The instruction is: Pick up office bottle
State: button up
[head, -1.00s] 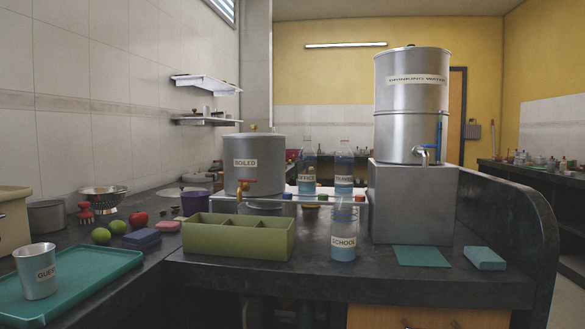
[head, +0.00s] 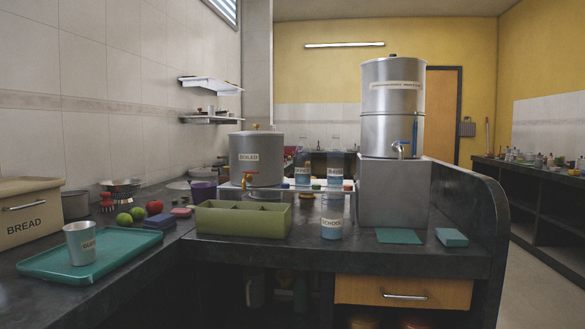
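Two clear bottles with bluish water stand on a low white shelf (head: 272,187) at the back of the counter. The left bottle (head: 302,180) has a small label that looks like OFFICE, more legible in the earlier frame. The right bottle (head: 335,180) has a similar label that I cannot read for sure. My gripper is not in view.
A steel BOILED pot (head: 256,160) stands left of the bottles, a tall steel dispenser (head: 392,110) on a grey block (head: 393,190) right. A green divided box (head: 243,220) sits in front. A teal tray (head: 50,268) with a cup (head: 80,246) is left.

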aim_at(302, 152)
jog(key=k, duration=0.8)
jog(key=u, duration=0.65)
jog(key=i, duration=1.25)
jog(key=z, duration=0.45)
